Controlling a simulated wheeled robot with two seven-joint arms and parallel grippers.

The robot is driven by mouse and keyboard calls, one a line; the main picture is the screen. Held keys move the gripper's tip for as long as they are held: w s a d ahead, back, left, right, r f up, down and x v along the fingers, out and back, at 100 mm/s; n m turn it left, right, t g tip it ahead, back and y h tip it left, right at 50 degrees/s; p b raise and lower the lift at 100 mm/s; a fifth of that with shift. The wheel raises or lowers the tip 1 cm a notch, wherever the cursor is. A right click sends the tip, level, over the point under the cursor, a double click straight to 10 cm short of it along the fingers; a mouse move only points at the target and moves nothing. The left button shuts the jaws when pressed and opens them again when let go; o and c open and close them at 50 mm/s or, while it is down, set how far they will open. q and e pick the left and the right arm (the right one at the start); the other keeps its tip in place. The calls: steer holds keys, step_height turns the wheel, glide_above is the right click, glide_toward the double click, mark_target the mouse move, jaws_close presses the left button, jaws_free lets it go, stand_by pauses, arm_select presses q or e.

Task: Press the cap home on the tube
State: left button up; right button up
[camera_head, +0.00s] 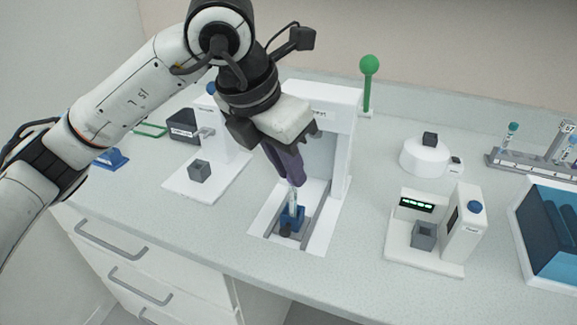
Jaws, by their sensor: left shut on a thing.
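My left gripper (297,184) reaches down in front of the white press frame (345,150). Its dark purple fingers are shut on the upper end of the clear tube (293,204). The tube is close to upright, with its lower end at the small blue holder (291,220) on the white base. I cannot tell whether it is fully seated there. The cap is not visible; the fingers hide the tube's top. My right gripper is not in view.
A green ball-topped lever (369,66) stands at the press's right. A white device with a display (417,205) and a round white unit (425,157) sit further right, with a tube rack (530,160) and blue tray (550,232). Another white station (215,180) stands left.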

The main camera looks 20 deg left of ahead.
arm_select(q)
steer(key=shift+f+b, duration=0.3)
stand_by(0.5)
stand_by(0.3)
steer(key=o, duration=0.8)
steer(key=v, duration=1)
steer(key=shift+a+r, duration=0.1)
steer(key=shift+r, duration=0.1)
